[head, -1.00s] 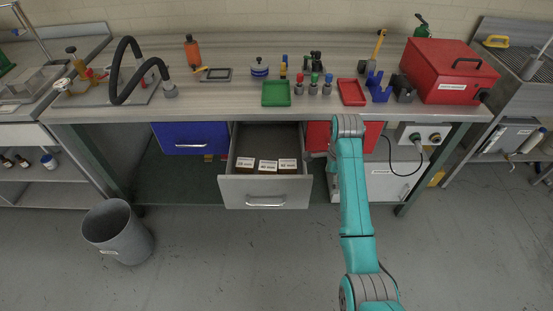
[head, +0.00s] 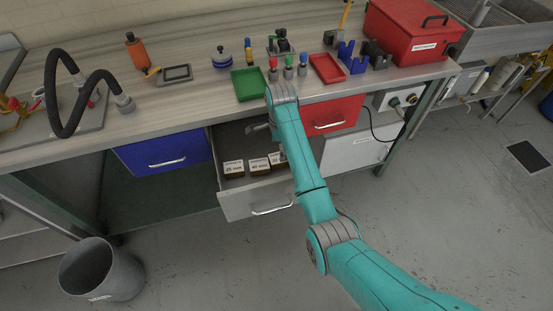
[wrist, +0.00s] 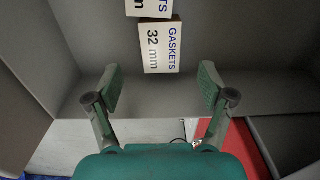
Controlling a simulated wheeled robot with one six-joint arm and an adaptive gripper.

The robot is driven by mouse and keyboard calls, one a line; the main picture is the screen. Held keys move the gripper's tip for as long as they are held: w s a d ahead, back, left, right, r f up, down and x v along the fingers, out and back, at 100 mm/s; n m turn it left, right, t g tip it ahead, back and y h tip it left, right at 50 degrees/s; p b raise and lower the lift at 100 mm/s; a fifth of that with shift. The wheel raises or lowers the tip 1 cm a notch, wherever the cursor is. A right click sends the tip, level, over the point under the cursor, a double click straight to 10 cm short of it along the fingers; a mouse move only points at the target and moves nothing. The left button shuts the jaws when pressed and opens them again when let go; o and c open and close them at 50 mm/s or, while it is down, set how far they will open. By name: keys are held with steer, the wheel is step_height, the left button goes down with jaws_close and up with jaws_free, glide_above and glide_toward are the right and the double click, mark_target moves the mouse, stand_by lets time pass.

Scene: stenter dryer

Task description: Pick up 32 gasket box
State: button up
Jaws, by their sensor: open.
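The 32 mm gasket box (wrist: 158,47) lies in the open grey drawer (head: 255,203), its white label up and readable in the wrist view. A second gasket box (wrist: 149,8) adjoins it at the top edge, its label cut off. In the head view, several small labelled boxes (head: 258,165) sit in a row in the drawer; their numbers are too small to read surely. My gripper (wrist: 160,86) is open and empty over the drawer. Its fingers are spread wider than the 32 mm box, which appears centred just beyond the fingertips, not between them.
The worktop (head: 190,100) above holds a green tray (head: 248,85) and other tools. A grey bin (head: 100,268) stands on the floor at left.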

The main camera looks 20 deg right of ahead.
steer(key=shift+f, duration=3.2)
steer(key=c, duration=1.3)
